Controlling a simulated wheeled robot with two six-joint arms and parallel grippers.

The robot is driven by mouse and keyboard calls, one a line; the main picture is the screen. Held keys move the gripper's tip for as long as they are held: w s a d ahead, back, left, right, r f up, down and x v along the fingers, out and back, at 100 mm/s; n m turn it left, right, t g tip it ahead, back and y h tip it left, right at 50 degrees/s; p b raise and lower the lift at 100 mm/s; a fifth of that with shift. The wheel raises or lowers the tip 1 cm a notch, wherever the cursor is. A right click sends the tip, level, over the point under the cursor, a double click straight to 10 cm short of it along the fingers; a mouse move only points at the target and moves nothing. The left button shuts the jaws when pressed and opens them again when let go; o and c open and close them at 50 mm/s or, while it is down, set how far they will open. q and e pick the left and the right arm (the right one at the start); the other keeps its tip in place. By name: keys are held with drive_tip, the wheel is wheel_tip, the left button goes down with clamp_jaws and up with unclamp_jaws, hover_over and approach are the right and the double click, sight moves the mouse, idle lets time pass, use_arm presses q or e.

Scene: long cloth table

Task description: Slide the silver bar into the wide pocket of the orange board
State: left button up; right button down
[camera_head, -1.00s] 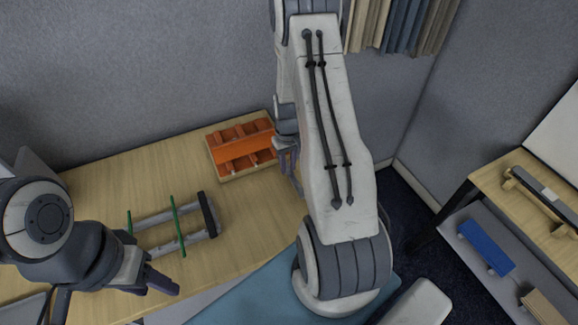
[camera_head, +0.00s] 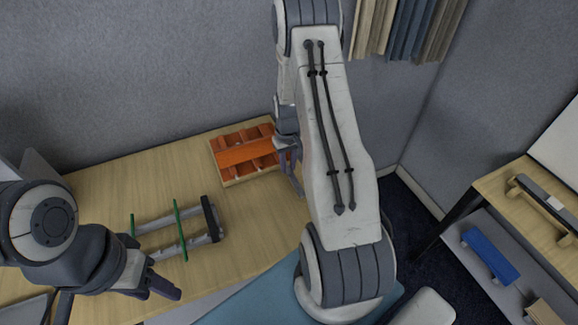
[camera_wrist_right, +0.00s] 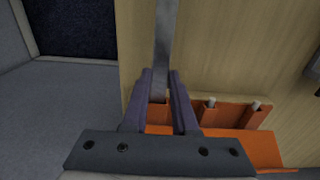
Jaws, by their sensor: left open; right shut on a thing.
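The orange board (camera_head: 246,153) lies in a pale wooden frame at the back of the table, with several pockets across it. In the right wrist view its orange edge (camera_wrist_right: 268,150) shows at the lower right and runs behind my fingers. My right gripper (camera_head: 293,175) is beside the board's right end. In the right wrist view it (camera_wrist_right: 160,85) is shut on the silver bar (camera_wrist_right: 165,40), which points up in the picture. The bar's near end is between the fingers, close to the orange; contact cannot be told. My left gripper (camera_head: 165,290) is open and empty near the table's front.
A grey rack with green uprights and a dark end bar (camera_head: 212,219) stands on the table between my left gripper and the board. A side table at the right holds a wooden rack (camera_head: 541,206), with a blue block (camera_head: 490,255) below.

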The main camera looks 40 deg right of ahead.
drive_tip(key=shift+w+d, duration=0.2)
drive_tip(key=shift+w, duration=0.65)
drive_tip(key=shift+w, duration=0.3)
drive_tip(key=shift+w+d, duration=0.25)
drive_tip(key=shift+w, duration=0.45)
drive_tip(key=c, duration=0.6)
unclamp_jaws()
wheel_tip(320, 180, up, 11)
drive_tip(key=b, duration=0.3)
drive_tip(key=shift+f, duration=0.2)
